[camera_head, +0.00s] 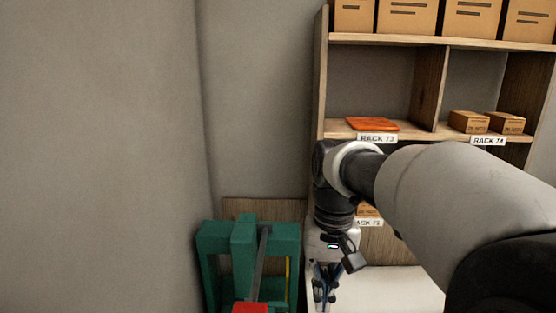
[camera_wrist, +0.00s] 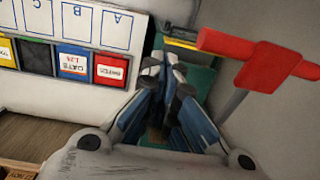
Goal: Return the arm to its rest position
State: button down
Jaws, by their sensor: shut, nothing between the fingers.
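My gripper (camera_head: 326,290) hangs below my wrist at the lower middle of the head view. It is just right of a green frame (camera_head: 244,240), which has a grey lever and a red part (camera_head: 250,308). In the wrist view my gripper (camera_wrist: 162,68) has its blue and grey fingers together, with nothing held between them. A red T-shaped handle (camera_wrist: 262,62) on a grey bar stands to the right of the fingers. My arm reaches in from the right of the head view and hides part of the shelf.
A wooden shelf (camera_head: 425,41) stands at the back right, holding cardboard boxes (camera_head: 407,17) and an orange-red flat item (camera_head: 372,124). The wrist view shows a white panel (camera_wrist: 92,20) with coloured labels at the left. A bare grey wall (camera_head: 100,150) fills the left side.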

jog(key=s+d+f+t+b, duration=0.2)
jog(key=s+d+f+b, duration=0.1)
jog(key=s+f+b, duration=0.4)
jog(key=s+d+f+t+b, duration=0.3)
jog(key=s+f+b, duration=0.4)
jog(key=s+f, duration=0.4)
jog(key=shift+s+f, duration=0.25)
jog(key=shift+f, duration=0.3)
